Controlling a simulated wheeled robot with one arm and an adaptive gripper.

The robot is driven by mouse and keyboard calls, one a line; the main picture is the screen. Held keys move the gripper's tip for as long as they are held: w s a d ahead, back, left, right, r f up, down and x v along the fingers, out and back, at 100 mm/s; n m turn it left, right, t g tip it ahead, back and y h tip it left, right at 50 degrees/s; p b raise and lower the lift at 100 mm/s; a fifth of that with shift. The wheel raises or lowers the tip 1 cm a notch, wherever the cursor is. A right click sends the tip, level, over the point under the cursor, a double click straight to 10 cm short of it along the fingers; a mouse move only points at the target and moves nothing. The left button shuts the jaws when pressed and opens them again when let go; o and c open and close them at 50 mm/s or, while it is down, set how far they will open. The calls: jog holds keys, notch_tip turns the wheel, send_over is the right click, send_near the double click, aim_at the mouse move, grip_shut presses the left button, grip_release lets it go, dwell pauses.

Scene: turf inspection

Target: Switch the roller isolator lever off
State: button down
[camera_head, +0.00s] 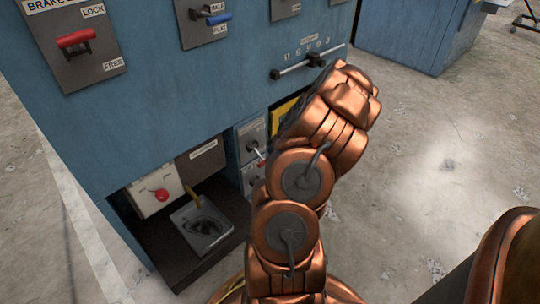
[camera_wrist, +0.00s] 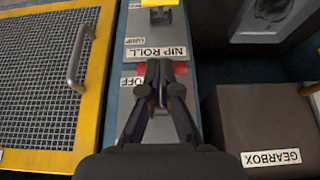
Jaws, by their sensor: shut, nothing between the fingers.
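A red lever handle (camera_wrist: 181,68) shows on a grey panel in the wrist view, with red on both sides of my fingertips. A label reading "OFF" (camera_wrist: 131,82) is beside it, partly covered by my gripper. No label naming the roller isolator is readable. My gripper (camera_wrist: 161,78) is shut and empty, its fingertips in front of the middle of the red handle. I cannot tell whether they touch it. In the head view a bit of red handle (camera_head: 261,163) shows on the lower panel beside my arm, which hides my gripper.
A "NIP ROLL" label (camera_wrist: 156,51) and a yellow-tipped lever (camera_wrist: 160,4) lie above in the wrist view. A yellow-framed mesh guard (camera_wrist: 40,85) is left, a brown gearbox block (camera_wrist: 262,120) right. In the head view, a cabinet shelf (camera_head: 165,243) opens lower left; floor (camera_head: 440,180) is clear right.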

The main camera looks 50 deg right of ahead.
jog(key=shift+f, duration=0.85)
jog(key=shift+w, duration=0.1)
jog(key=s+a+r+p, duration=0.2)
jog(key=s+r+p, duration=0.2)
jog(key=s, duration=0.8)
jog(key=shift+r+p, duration=0.3)
jog(key=shift+r, duration=0.3)
jog(key=shift+a, duration=0.1)
